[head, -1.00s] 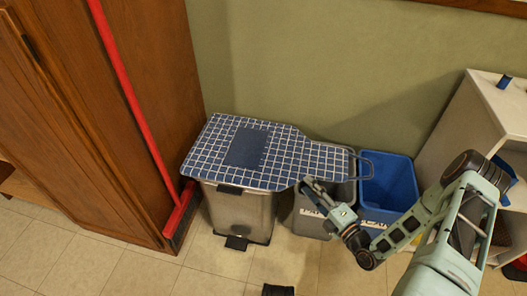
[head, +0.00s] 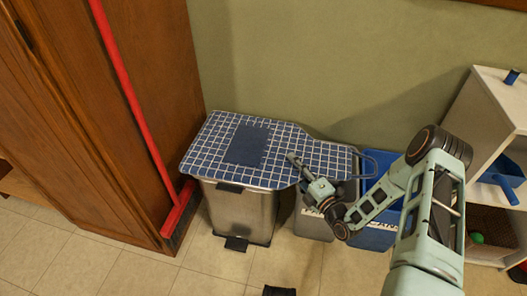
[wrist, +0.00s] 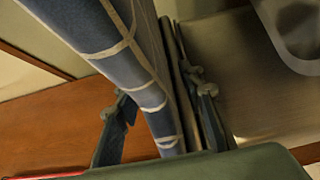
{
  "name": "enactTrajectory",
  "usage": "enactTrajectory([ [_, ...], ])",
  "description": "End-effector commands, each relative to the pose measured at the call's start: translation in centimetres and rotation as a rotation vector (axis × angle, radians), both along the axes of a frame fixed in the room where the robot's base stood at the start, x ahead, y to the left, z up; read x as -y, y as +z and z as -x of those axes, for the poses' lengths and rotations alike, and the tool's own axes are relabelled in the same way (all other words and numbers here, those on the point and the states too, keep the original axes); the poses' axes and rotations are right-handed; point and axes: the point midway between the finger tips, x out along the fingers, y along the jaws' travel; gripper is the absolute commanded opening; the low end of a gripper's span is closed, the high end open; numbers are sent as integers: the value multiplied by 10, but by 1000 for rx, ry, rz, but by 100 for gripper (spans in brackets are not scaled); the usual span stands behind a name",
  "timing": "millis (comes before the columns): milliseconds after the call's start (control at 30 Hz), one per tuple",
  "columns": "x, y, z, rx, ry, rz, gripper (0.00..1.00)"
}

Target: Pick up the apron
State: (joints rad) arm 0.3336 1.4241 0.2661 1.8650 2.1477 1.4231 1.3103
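The apron (head: 285,150) is blue with a white grid and a plain dark blue pocket. It lies flat over the top of a steel bin, its narrower end reaching right over the other bins, with a loop at its right end. My gripper (head: 294,160) is at the apron's front edge, where it narrows. In the wrist view, the apron (wrist: 125,60) passes between the two fingers of my gripper (wrist: 162,120). The fingers are apart, with a gap between the left finger and the cloth. The right finger is close to the cloth; contact cannot be told.
The steel pedal bin (head: 240,214) stands under the apron. A grey bin (head: 312,226) and a blue bin (head: 372,238) stand right of it. A red broom (head: 135,105) leans by the wooden cabinet (head: 75,130) at left. A white shelf (head: 493,105) stands at right.

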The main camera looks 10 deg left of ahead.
Motion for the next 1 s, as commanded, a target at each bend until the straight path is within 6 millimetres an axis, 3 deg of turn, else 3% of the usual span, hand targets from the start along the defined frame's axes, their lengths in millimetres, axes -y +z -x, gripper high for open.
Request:
enactTrajectory([
  [200, 0, 0, 0, -1, 0, 1, 34],
  [500, 0, 0, 0, -1, 0, 0, 1],
  [1000, 0, 8, 0, 1, -1, -2, 0],
])
